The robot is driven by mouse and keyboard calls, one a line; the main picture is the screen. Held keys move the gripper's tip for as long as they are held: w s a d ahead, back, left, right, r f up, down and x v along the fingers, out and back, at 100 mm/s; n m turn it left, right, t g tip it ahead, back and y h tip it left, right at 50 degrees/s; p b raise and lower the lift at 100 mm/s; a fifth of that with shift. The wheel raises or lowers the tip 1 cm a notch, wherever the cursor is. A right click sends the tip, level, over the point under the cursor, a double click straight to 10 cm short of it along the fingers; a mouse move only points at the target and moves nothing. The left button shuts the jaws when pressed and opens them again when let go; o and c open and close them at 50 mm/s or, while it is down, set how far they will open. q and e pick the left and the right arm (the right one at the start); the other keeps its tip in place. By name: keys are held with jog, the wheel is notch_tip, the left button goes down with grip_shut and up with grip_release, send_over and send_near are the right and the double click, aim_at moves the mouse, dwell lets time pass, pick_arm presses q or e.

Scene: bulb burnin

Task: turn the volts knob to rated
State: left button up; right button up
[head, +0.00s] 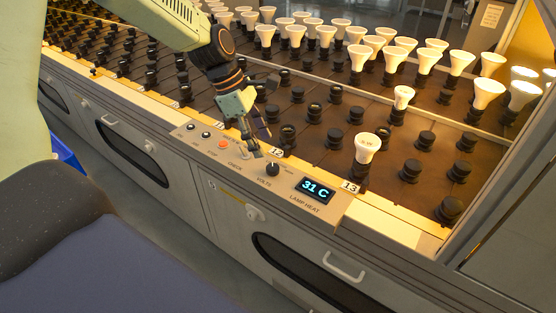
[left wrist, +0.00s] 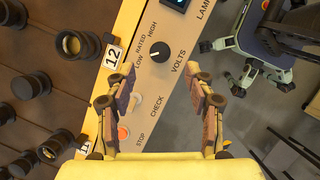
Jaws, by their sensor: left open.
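The volts knob (head: 272,169) is a small black dial on the grey control panel (head: 228,156), between the check control and the lamp heat display. In the left wrist view the knob (left wrist: 161,53) has LOW, RATED and HIGH printed around its left side. A small pale mark on it seems to point toward LOW. My left gripper (head: 260,145) is over the panel just left of and behind the knob. In the left wrist view its open fingers (left wrist: 162,84) stand apart and empty, with the knob beyond the gap between the tips. My right gripper is not in view.
The lamp heat display (head: 315,190) reads 31 C. The stop button (left wrist: 123,133) is near the left finger in the left wrist view. A lit bulb (head: 367,148) stands behind the display. Rows of black sockets (head: 335,138) and white bulbs fill the rack.

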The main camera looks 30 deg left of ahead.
aim_at(273, 167)
pick_arm(q)
jog(key=shift+f, duration=0.45)
jog(key=b+x, duration=0.3)
jog(key=x, duration=0.3)
jog(key=shift+b, duration=0.3)
jog(key=shift+w+f, duration=0.1)
jog(key=shift+f, duration=0.4)
jog(key=shift+d, duration=0.15)
grip_shut()
jog(key=shift+r, duration=0.1)
